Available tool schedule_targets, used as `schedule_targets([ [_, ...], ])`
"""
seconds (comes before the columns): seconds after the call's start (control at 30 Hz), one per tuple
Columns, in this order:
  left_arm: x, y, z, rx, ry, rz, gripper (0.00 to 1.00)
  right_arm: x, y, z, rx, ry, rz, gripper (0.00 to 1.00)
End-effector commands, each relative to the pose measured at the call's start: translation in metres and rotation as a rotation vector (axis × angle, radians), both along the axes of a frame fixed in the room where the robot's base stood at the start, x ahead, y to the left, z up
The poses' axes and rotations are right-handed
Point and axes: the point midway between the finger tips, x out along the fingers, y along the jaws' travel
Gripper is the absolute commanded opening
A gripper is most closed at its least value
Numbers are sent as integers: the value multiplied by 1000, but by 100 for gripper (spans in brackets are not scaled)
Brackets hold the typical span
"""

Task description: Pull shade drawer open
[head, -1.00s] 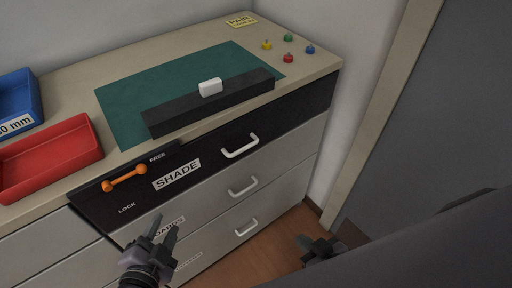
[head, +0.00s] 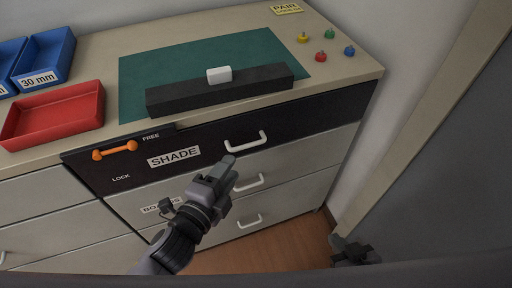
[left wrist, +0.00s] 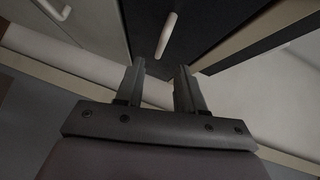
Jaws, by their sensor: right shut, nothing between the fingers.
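The black SHADE drawer front (head: 205,149) is in the upper row of the cabinet and looks shut. Its white handle (head: 246,142) is free; a white handle also shows beyond my fingers in the left wrist view (left wrist: 166,36). An orange lever (head: 115,151) lies nearly level on the black panel between the words FREE and LOCK, its right end below FREE. My left gripper (head: 226,168) is open and empty, just below the SHADE handle and not touching it; its two fingers stand apart in the left wrist view (left wrist: 160,68). My right gripper (head: 352,249) is shut and empty, low at the right.
Grey drawers with white handles (head: 248,185) lie below. On top are a green mat (head: 200,55), a black bar (head: 255,84) with a white block (head: 219,75), a red tray (head: 55,116), blue bins (head: 44,58) and small coloured pegs (head: 321,57). A wall stands at right.

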Motion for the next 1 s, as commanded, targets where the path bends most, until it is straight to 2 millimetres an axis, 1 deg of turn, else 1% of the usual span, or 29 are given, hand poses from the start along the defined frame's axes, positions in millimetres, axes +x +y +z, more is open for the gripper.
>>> schedule_targets([
  [0.13, 3, -3, 1, 13, -12, -6, 38, 0, 0, 0, 0, 0, 0, 0],
  [0.23, 11, -7, 0, 13, -13, -7, 38, 0, 0, 0, 0, 0, 0, 0],
  [0.5, 44, -24, -5, 12, -14, -8, 38, 0, 0, -1, 1, 0, 1, 0],
  [0.63, 55, -30, -8, 12, -13, -7, 38, 0, 0, -2, 1, 0, 1, 0],
  [0.8, 62, -34, -9, 11, -11, -7, 38, 0, 0, -2, 1, 0, 0, 0],
  [1.0, 63, -34, -9, 12, -10, -7, 38, 0, 0, -2, 1, 0, 0, 0],
])
